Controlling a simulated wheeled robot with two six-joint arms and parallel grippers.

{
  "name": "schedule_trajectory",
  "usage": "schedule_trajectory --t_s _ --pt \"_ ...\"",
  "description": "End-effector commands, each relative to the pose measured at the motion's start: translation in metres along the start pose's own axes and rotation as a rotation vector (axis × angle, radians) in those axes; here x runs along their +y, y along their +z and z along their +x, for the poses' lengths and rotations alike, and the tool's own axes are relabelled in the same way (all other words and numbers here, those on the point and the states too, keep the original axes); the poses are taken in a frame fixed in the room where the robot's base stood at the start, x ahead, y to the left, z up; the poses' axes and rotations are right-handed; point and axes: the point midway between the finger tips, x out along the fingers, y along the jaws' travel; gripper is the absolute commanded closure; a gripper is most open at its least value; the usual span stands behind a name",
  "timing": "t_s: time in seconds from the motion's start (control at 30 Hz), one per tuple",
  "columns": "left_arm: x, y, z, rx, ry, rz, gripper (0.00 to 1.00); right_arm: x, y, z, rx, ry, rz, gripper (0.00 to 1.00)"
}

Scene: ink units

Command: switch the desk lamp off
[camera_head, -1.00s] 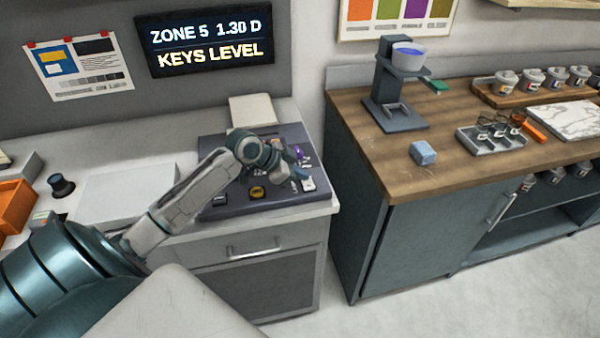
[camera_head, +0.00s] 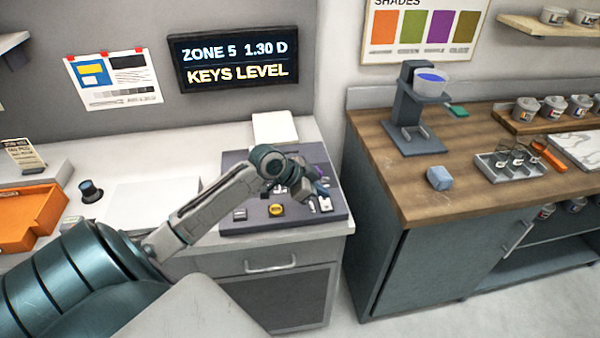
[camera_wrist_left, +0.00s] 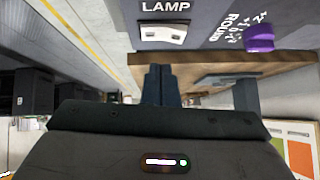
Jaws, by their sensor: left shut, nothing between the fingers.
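A white rocker switch (camera_wrist_left: 163,33) labelled LAMP sits on a dark control panel (camera_head: 290,222); in the head view the switch (camera_head: 326,205) is near the panel's right front corner. The desk lamp itself is not recognisable in either view. My left gripper (camera_head: 320,190) is shut and empty over the right part of the panel, close to the switch. In the left wrist view its closed fingertips (camera_wrist_left: 161,72) show just below the switch, apart from it in the picture; contact is not visible. My right gripper is not in view.
A purple knob (camera_wrist_left: 259,37) labelled ROUND is beside the switch. A wooden-topped counter (camera_head: 400,195) stands right, across a gap. An orange tray (camera_head: 30,215) is at left.

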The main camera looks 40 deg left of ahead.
Motion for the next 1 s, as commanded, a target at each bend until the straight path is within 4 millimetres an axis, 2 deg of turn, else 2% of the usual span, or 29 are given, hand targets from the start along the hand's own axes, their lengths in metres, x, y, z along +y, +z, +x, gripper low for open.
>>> schedule_trajectory --t_s 0.03,0.07,0.1,0.23,0.6,1.0 --pt "-0.003 -0.013 -0.012 0.0 -0.002 0.0 1.0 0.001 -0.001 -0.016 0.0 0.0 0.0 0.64" --pt "-0.003 -0.013 -0.014 -0.002 -0.003 0.0 1.0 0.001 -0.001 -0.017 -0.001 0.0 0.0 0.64" --pt "-0.003 -0.005 -0.015 -0.005 -0.005 0.004 1.0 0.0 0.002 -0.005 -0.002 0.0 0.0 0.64" --pt "-0.002 -0.004 -0.032 -0.005 -0.004 0.005 1.0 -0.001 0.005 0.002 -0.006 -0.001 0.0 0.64" --pt "-0.003 -0.005 -0.071 -0.006 -0.005 0.004 1.0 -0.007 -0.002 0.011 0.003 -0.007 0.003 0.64" --pt "-0.003 -0.005 -0.099 -0.005 -0.005 0.001 1.0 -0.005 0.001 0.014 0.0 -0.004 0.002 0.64"
